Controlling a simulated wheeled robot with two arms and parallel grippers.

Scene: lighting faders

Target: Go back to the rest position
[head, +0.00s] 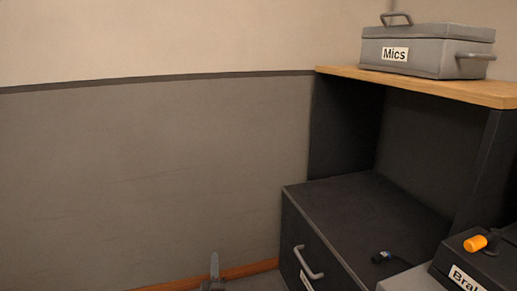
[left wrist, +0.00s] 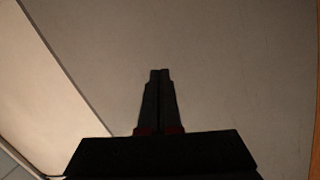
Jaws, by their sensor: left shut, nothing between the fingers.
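My left gripper (head: 214,262) shows as a small grey shape at the bottom edge of the head view, in front of the grey lower wall. In the left wrist view its two dark fingers (left wrist: 160,74) are together, with nothing between them. Only a plain wall surface shows beyond the fingertips there. My left gripper is apart from the furniture on the right. My right gripper is in neither view.
A dark cabinet (head: 345,205) with a drawer handle (head: 308,263) stands at right. Above it, a wooden shelf (head: 440,86) bears a grey "Mics" case (head: 425,52). A dark box with an orange knob (head: 475,243) is at lower right. Bare wall (head: 140,180) fills the left.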

